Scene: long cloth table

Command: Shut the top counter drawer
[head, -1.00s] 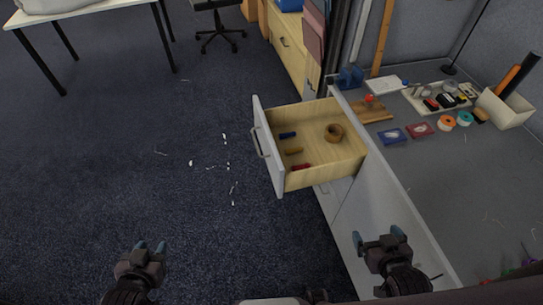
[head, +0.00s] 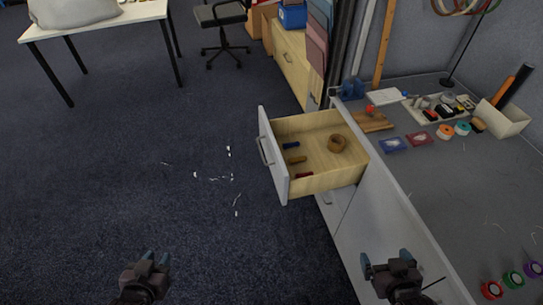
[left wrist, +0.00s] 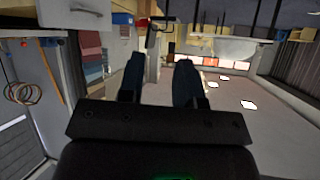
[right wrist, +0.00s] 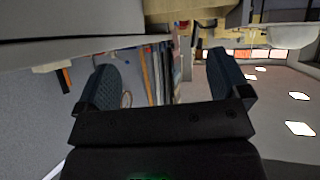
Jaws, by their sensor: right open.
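The top counter drawer (head: 277,154) stands pulled out from the grey counter (head: 378,219), with its grey front and bar handle (head: 266,151) facing left. Inside it lie a roll of brown tape (head: 337,143) and several small coloured pieces. My left gripper (head: 155,260) is open and empty over the carpet, below and left of the drawer. My right gripper (head: 387,261) is open and empty near the counter's side, below and right of the drawer. Neither gripper touches the drawer. The wrist views show both pairs of fingers apart, with nothing between them.
The counter top carries a white bin (head: 502,117), a parts tray (head: 440,107), tape rolls (head: 514,280) and small boxes. A white table (head: 100,17) and an office chair (head: 219,14) stand farther back. The carpet left of the drawer is free apart from white scraps.

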